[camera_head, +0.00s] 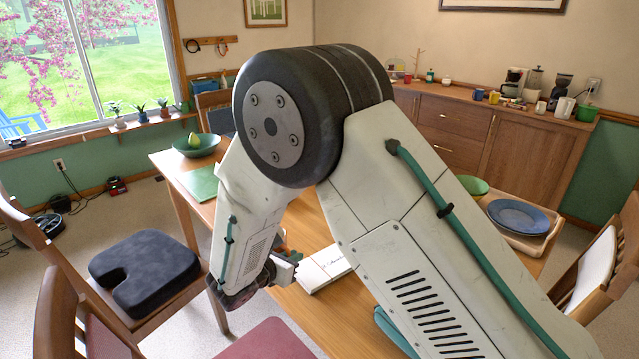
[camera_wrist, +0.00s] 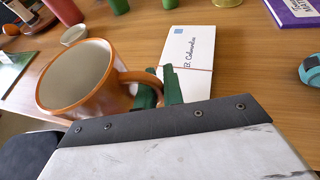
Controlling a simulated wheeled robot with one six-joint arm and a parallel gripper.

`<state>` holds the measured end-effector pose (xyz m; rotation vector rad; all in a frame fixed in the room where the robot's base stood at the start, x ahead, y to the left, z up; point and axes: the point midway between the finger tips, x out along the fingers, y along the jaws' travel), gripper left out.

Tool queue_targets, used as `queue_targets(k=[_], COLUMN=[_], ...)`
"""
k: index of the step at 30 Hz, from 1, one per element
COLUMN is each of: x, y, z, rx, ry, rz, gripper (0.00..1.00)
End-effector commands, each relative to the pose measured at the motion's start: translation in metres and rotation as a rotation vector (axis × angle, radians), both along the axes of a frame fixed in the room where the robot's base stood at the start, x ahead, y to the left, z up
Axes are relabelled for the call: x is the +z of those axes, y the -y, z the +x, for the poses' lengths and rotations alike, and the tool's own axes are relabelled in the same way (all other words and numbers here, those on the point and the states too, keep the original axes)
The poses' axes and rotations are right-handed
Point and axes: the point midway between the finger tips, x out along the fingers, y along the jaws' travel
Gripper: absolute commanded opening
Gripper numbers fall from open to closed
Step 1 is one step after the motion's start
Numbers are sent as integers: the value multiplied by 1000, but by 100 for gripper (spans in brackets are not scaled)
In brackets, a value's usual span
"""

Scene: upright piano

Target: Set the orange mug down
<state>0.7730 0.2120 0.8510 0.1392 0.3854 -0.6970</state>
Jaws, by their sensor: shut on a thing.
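The orange mug (camera_wrist: 88,82) shows at the left of the wrist view, with a pale, empty-looking inside and its rim facing up towards the camera. My gripper (camera_wrist: 160,88) has its green fingers closed on the mug's handle. The mug's body is close to the table's edge in this view; I cannot tell the gap between its base and the wood. In the head view my gripper (camera_head: 286,268) is partly hidden behind my arm near the table's near left edge, and I cannot make out the mug there. The wooden table (camera_wrist: 245,60) lies beneath.
A white lettered envelope (camera_wrist: 188,58) lies just beyond the fingers. A purple book (camera_wrist: 293,12), a teal object (camera_wrist: 311,70) and a small pale dish (camera_wrist: 74,35) are around it. A dark seat cushion (camera_head: 145,268) is beside the table. Bare wood shows right of the envelope.

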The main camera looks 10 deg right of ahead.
Motion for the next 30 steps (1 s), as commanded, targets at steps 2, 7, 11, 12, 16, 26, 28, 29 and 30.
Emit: queue_targets(k=[2,7,11,12,16,26,28,29,30], x=[0,-3,-7,-8,-11,-16,-18,-20,-24], y=[1,3,-6,-9,-18,-32,-33,-32,-32], z=[-13,6,41,51,85,135,137,137,137], rx=[-26,-65,-64,-63,-63,-60,-60,-60,-59], ry=[2,14,13,14,14,12,11,10,10], rz=[-3,1,0,0,0,-1,-1,-2,-3], gripper=[0,0,0,0,0,0,0,0,0])
